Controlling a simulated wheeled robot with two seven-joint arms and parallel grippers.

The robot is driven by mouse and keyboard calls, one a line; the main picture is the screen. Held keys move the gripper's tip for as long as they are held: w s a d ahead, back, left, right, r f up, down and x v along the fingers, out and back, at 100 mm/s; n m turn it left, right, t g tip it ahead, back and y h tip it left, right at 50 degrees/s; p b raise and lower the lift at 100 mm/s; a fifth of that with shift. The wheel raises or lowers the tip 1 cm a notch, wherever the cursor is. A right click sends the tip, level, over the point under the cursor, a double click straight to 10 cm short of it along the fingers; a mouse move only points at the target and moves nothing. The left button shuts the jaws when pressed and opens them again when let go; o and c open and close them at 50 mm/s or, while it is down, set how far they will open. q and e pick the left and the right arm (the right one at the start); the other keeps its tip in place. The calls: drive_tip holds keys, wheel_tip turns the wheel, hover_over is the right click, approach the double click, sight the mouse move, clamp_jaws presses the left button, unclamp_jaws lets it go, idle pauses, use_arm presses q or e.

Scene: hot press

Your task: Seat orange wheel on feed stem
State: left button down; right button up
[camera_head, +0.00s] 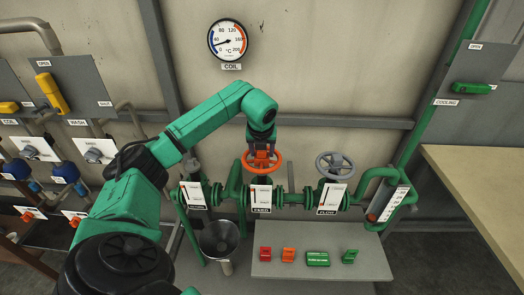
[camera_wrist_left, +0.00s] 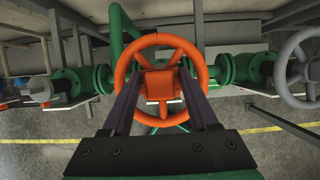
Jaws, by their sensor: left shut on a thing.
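The orange wheel (camera_head: 262,169) is over the valve with the white "FEED" label plate (camera_head: 261,198), in the middle of the green pipe run. My left gripper (camera_head: 263,147) comes down on it from above. In the left wrist view, the fingers of my left gripper (camera_wrist_left: 160,104) are on both sides of the orange hub of the wheel (camera_wrist_left: 160,40), shut on it. The wheel's rim faces the camera. The feed stem is hidden beneath the wheel and hub, so I cannot tell whether the wheel sits on it. My right gripper is not in view.
A grey wheel (camera_head: 335,165) stands at the right valve, close by. A grey shelf (camera_head: 320,262) in front carries several red, orange and green pieces. A dial (camera_head: 227,40) marked "COIL" is on the wall.

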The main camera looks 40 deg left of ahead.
use_arm(q)
drive_tip(key=shift+f, duration=0.4)
drive_tip(key=shift+f+b, duration=0.65)
drive_tip(key=shift+c, duration=2.3)
unclamp_jaws()
drive_tip(key=o, duration=0.4)
drive_tip(key=shift+r, duration=0.1)
wheel_tip(320, 180, up, 8)
drive_tip(key=p, duration=0.6)
drive_tip(key=shift+d, duration=0.1)
